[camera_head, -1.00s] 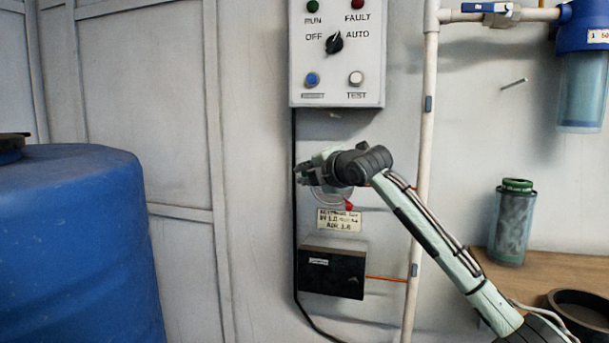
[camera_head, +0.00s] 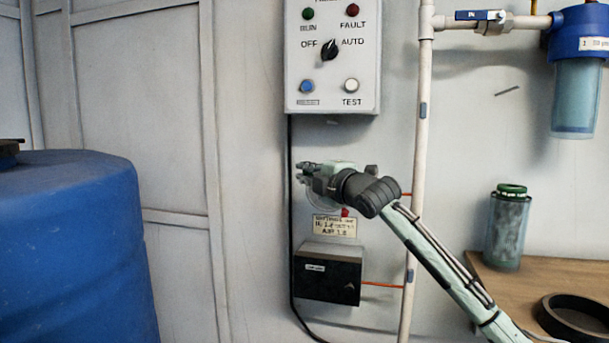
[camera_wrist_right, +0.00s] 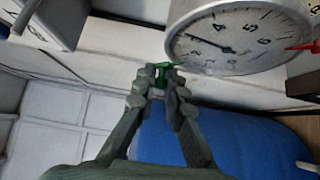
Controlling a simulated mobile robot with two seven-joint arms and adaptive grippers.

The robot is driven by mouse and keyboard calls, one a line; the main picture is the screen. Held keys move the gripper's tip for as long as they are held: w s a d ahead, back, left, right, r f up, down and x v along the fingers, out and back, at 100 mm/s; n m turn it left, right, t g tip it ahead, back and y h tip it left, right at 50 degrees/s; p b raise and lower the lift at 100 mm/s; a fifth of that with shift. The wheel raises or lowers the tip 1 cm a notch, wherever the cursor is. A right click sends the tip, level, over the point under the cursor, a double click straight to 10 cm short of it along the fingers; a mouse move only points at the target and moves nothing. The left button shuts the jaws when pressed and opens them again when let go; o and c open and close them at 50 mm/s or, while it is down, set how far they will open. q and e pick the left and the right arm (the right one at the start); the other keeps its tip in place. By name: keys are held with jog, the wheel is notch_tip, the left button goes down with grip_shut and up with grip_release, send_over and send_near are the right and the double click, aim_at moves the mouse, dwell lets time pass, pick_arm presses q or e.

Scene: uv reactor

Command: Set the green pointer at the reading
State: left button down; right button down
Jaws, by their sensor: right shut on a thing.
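My right gripper (camera_head: 304,173) is at the gauge on the wall and covers most of its face in the head view. In the right wrist view the round white gauge (camera_wrist_right: 237,40) fills the upper right, with a thin black needle near the 3 and a red pointer (camera_wrist_right: 303,46) at its right side. The green pointer (camera_wrist_right: 165,67) is at the gauge's rim. My right gripper (camera_wrist_right: 158,84) is shut on it; the fingertips hide part of it. A label plate (camera_head: 334,226) hangs under the gauge, its writing too small to read surely. My left gripper is out of view.
A control panel (camera_head: 333,85) is above the gauge and a black box (camera_head: 327,274) below it. A vertical pipe (camera_head: 422,130) runs at the right. A blue barrel (camera_head: 75,245) stands at the left. A wooden bench (camera_head: 530,290) holds a green-capped canister (camera_head: 507,232).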

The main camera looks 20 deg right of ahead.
jog(key=c, duration=1.9)
grip_release()
jog(key=shift+f, duration=0.1)
jog(key=shift+o, duration=0.2)
jog(key=shift+s, duration=0.1)
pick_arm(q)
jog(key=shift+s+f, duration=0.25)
pick_arm(e)
jog(key=s+d, duration=0.2)
jog(key=s, duration=0.9)
jog(key=shift+s+d, duration=0.2)
jog(key=shift+s, duration=0.15)
